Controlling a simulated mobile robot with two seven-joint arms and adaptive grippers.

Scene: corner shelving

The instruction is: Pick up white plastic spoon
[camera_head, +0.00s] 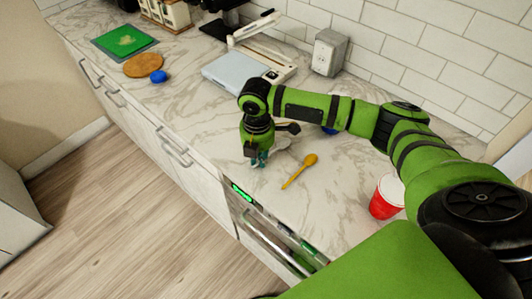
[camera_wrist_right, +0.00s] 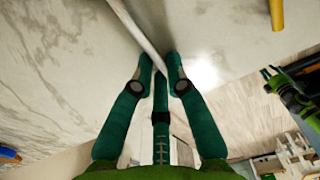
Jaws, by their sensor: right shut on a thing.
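My right gripper (camera_head: 260,160) is low over the front part of the marble counter, left of the yellow-orange spoon.
The yellow-orange spoon (camera_head: 300,171) lies close to my right gripper. A red cup (camera_head: 383,204) stands further right, near my arm. A white scale-like device (camera_head: 235,70) is behind. A blue ball (camera_head: 158,76), round board (camera_head: 143,65) and green mat (camera_head: 122,41) lie left.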

